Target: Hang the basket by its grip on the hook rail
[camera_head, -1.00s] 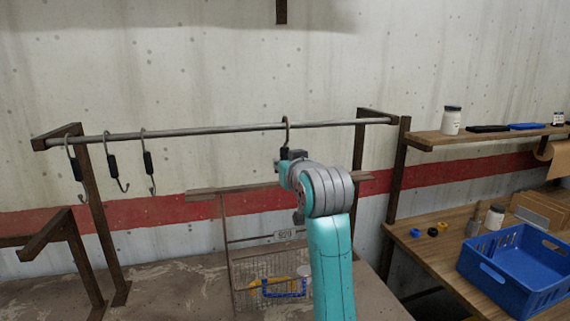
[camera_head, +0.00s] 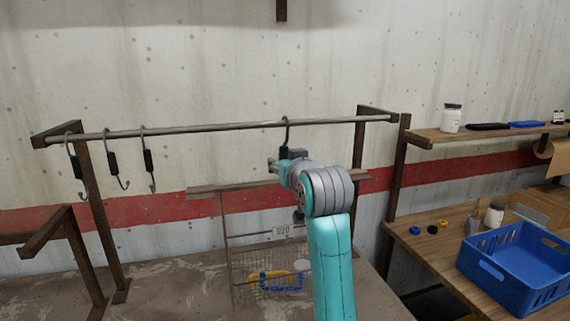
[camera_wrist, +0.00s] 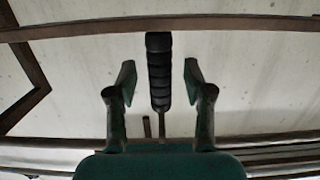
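In the wrist view the ribbed black grip (camera_wrist: 159,75) stands between my gripper's fingers (camera_wrist: 156,85), with a gap on both sides. My gripper (camera_head: 274,165) is open at this grip. My arm hides part of the basket, and I cannot trace the whole link from grip to basket.
Several other hooks (camera_head: 113,165) with black grips hang on the rail's left part. A dark bar (camera_head: 208,191) runs below the rail. At right are a wooden shelf (camera_head: 425,133) with a jar (camera_head: 450,118) and a bench with a blue crate (camera_head: 490,270).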

